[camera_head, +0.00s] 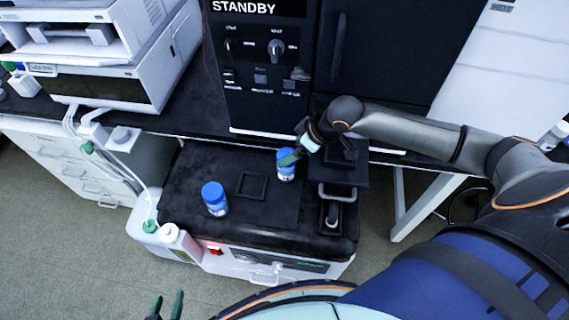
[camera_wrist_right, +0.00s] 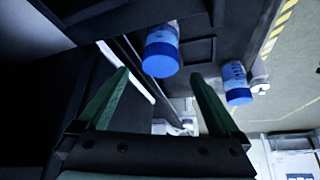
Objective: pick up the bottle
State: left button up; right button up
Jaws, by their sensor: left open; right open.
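Two bottles with blue caps stand upright on the black top of a low cabinet. One bottle (camera_head: 287,168) is at the right, beside my right gripper (camera_head: 292,156); the other bottle (camera_head: 215,198) is further left. In the right wrist view, my right gripper (camera_wrist_right: 160,76) is open, with a bottle (camera_wrist_right: 160,52) just beyond the gap between its green fingertips. The fingers do not hold it. The second bottle (camera_wrist_right: 237,86) shows outside the right-hand finger. My left gripper (camera_head: 166,306) is open and empty at the bottom edge of the head view, away from both bottles.
A square recess (camera_head: 252,186) lies between the bottles. A raised black stand with a metal handle (camera_head: 337,190) is close to the right of the right bottle. A dark instrument (camera_head: 265,75) marked STANDBY rises behind. A white container (camera_head: 178,240) stands at the cabinet's left front.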

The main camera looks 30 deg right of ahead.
jog(key=x, duration=0.8)
jog(key=shift+s+d+b, duration=0.1)
jog(key=shift+s+b, duration=0.05)
jog(key=shift+b, duration=0.2)
grip_shut()
dwell(0.4)
